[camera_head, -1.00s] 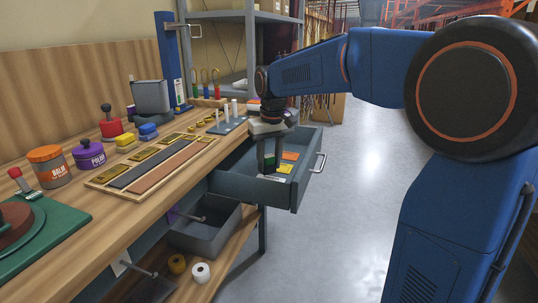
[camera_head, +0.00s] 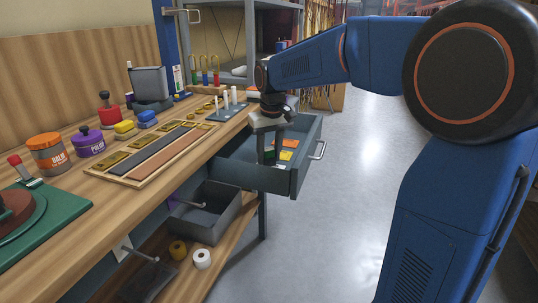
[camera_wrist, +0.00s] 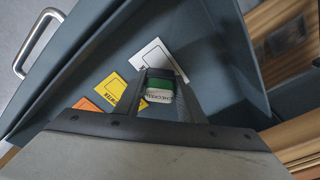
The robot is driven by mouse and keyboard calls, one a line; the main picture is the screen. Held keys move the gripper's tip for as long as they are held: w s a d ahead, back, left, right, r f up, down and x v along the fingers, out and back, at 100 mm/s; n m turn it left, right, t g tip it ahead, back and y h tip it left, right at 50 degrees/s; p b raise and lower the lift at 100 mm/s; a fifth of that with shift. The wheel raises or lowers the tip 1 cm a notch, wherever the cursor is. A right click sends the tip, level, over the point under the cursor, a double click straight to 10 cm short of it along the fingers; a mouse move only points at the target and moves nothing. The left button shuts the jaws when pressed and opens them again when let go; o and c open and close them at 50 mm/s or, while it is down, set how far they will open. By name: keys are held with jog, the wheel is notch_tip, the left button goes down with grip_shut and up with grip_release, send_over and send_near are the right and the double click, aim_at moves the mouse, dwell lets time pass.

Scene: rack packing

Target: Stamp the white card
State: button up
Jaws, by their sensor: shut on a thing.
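The white card (camera_wrist: 156,58) lies flat in the open drawer (camera_wrist: 225,65), beyond my fingertips in the wrist view; part of it is hidden by the fingers and stamp. My gripper (camera_wrist: 160,80) is shut on a small stamp (camera_wrist: 160,86) with a green body and a white lettered band. In the head view my gripper (camera_head: 267,158) points down inside the drawer (camera_head: 300,165). I cannot tell whether the stamp touches the card. A yellow card (camera_wrist: 118,88) and an orange card (camera_wrist: 86,105) lie left of the white one.
The drawer walls stand close around my gripper, with a handle (camera_head: 319,151) on the drawer's front. The bench (camera_head: 110,205) carries a divided wooden tray (camera_head: 150,155), jars, a red stamp-like tool (camera_head: 108,108) and a pegged block (camera_head: 228,110). Open floor lies to the right.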

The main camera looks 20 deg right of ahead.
jog(key=shift+f, duration=0.55)
dwell(1.1)
jog(key=shift+r, duration=3.55)
